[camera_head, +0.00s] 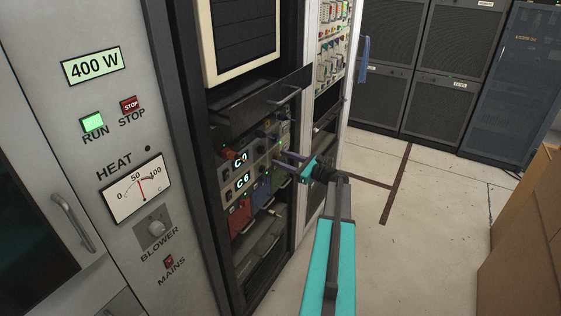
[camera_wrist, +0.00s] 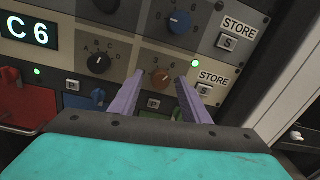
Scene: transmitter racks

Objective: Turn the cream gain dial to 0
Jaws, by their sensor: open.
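My gripper (camera_head: 283,160) is open, its two purple fingers reaching toward the rack's control panel. In the wrist view its fingertips (camera_wrist: 161,74) stand on either side of an orange-brown dial (camera_wrist: 160,77) with number marks above it, on the lower, cream-toned panel strip (camera_wrist: 133,57). I cannot tell if the fingers touch it or how far off they are. No plainly cream-coloured knob shows, and the dial's pointer is unclear. A black dial (camera_wrist: 99,63) with letter marks is left of it. A blue dial (camera_wrist: 180,22) sits above on a grey strip.
A lit C6 display (camera_wrist: 28,33) is at left. In the head view, an open drawer-like dark panel (camera_head: 262,103) juts out above the controls.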

